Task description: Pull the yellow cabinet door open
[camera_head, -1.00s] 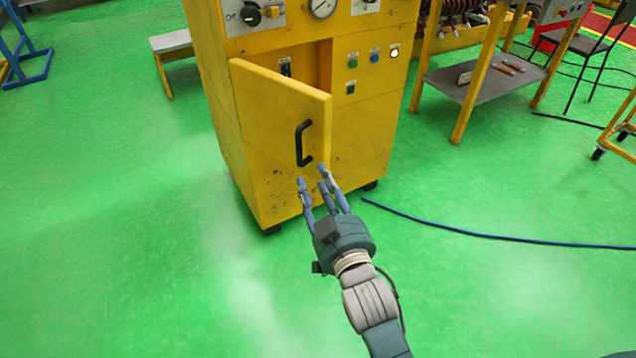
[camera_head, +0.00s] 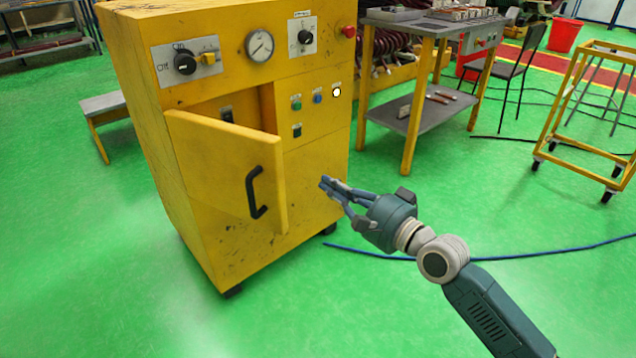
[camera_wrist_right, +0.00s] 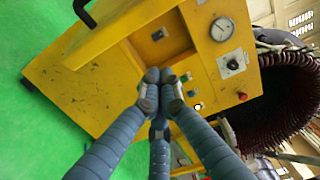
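The yellow cabinet door (camera_head: 218,170) stands ajar, hinged on its left, with a dark gap behind its top edge. Its black vertical handle (camera_head: 254,192) is near the free right edge. My right gripper (camera_head: 326,184) is to the right of the door, in front of the cabinet's lower right front, apart from the handle. In the right wrist view its fingertips (camera_wrist_right: 161,88) are drawn together with nothing between them. That view also shows the door's edge (camera_wrist_right: 125,28) at upper left and part of the handle (camera_wrist_right: 84,12). My left gripper is in neither view.
The yellow cabinet (camera_head: 318,150) carries knobs, a gauge (camera_head: 259,46) and buttons. A blue cable (camera_head: 480,258) lies on the green floor behind my right arm. A yellow-legged table (camera_head: 412,125) stands behind right, a wheeled frame (camera_head: 585,135) farther right. Floor at left front is clear.

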